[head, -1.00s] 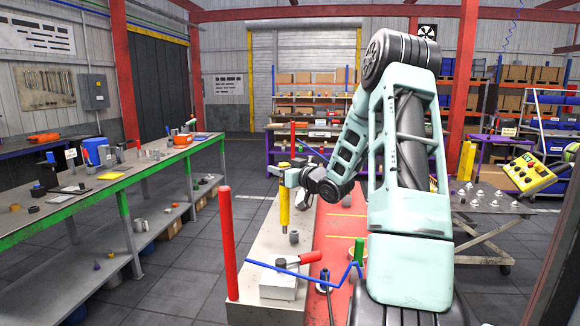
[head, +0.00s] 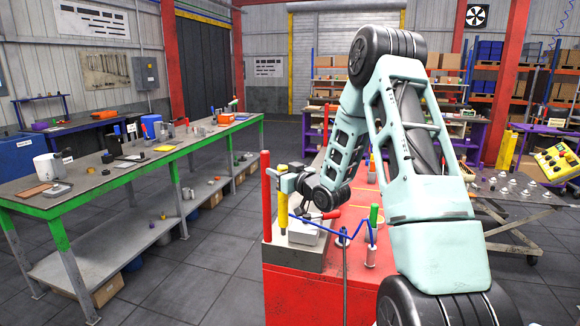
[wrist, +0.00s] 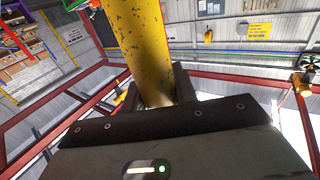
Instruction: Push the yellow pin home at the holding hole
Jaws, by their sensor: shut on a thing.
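My gripper (head: 284,172) is shut on the upper part of the yellow pin (head: 283,208), which hangs upright in the head view. In the wrist view the pin (wrist: 145,45) rises worn and scratched between the dark fingers (wrist: 157,92). The pin's lower end is beside the pale block (head: 303,233) with the red-handled clamp, on the grey top of the red bench (head: 310,285). I cannot tell whether the tip touches anything. I cannot make out the holding hole.
A red post (head: 266,195) stands close left of the pin. A long green-edged table (head: 100,185) is at the left, with clear floor between.

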